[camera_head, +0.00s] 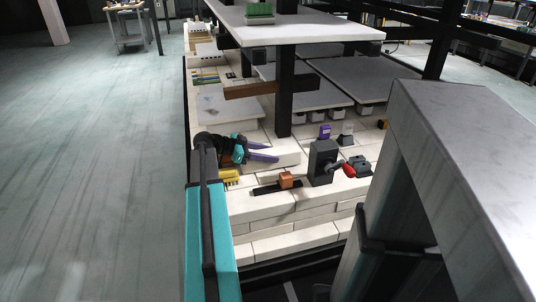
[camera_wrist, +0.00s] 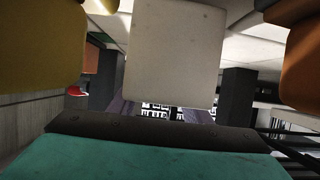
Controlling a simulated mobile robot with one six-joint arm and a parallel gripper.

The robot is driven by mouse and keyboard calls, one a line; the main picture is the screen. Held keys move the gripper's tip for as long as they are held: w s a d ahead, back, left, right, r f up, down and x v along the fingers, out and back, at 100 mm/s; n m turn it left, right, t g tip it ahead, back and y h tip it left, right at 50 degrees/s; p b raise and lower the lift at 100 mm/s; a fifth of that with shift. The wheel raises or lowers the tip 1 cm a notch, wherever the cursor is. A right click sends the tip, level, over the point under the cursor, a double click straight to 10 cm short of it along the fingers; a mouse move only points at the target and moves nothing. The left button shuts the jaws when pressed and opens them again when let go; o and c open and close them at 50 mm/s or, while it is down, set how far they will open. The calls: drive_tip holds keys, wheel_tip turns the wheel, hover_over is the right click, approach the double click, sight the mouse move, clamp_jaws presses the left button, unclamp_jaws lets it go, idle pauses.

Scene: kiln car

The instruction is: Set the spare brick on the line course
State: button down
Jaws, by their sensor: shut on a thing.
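My gripper (camera_head: 264,155), with purple fingers, is low over the brick deck (camera_head: 250,205) of the kiln car in the head view. It is shut on a pale, plain brick (camera_head: 288,158), taken to be the spare brick. In the wrist view the brick (camera_wrist: 177,50) fills the upper middle, with a purple finger to each side of its lower end. I cannot tell whether its underside touches the deck. Pale brick courses (camera_head: 290,228) form the near side of the car; I cannot tell which is the line course.
A yellow block (camera_head: 229,176) and an orange block (camera_head: 286,179) on a dark strip lie close by. A dark post (camera_head: 285,100), brown beam (camera_head: 254,89) and shelf (camera_head: 300,28) hem in the space behind.

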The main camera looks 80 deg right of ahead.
drive_tip(key=shift+f+b, duration=0.3)
idle(0.8)
drive_tip(key=c, duration=1)
unclamp_jaws()
drive_tip(key=shift+o, duration=0.6)
drive_tip(key=shift+f, duration=0.1)
drive_tip(key=shift+v, duration=3.95)
drive_tip(key=p+v, duration=0.2)
drive_tip(key=v, duration=1.2)
